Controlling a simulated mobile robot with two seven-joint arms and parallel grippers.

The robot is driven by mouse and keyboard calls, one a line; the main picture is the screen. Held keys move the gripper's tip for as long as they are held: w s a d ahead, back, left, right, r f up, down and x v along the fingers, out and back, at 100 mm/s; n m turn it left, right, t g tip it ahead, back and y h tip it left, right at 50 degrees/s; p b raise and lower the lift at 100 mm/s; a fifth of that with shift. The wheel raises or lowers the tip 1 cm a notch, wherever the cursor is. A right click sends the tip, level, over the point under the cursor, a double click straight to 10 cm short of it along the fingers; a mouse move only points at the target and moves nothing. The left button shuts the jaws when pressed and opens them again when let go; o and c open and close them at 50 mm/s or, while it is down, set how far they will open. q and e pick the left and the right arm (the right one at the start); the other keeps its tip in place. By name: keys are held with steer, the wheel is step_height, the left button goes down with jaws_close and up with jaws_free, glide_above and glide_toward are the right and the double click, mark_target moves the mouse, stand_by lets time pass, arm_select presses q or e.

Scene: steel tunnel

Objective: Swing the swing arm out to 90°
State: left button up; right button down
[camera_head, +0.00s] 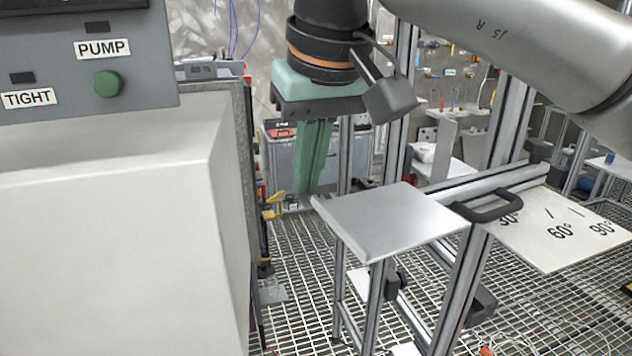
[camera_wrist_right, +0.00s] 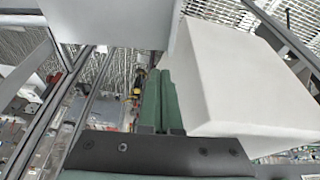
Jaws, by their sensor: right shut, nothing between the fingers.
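The swing arm (camera_head: 480,187) is an aluminium bar with a black handle (camera_head: 490,208), at the right of the head view. A white scale plate (camera_head: 555,240) lies beside and below it, marked 30°, 60° and 90°. The handle partly covers the 30° mark; the 60° and 90° marks are uncovered. My right gripper (camera_head: 313,188) points down, left of the swing arm and apart from the handle. Its green fingers are together and empty, and show in the right wrist view (camera_wrist_right: 159,78). My left gripper is out of view.
A silver plate (camera_head: 390,218) on a metal frame stands between my right gripper and the handle. A pale cabinet (camera_head: 110,230) with a PUMP and TIGHT panel (camera_head: 90,65) fills the left. A grey crate (camera_head: 350,150) stands behind the gripper, above grated floor.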

steer(key=shift+s+d, duration=0.25)
steer(key=shift+s, duration=0.3)
steer(key=shift+s+d, duration=0.25)
steer(key=shift+s, duration=0.25)
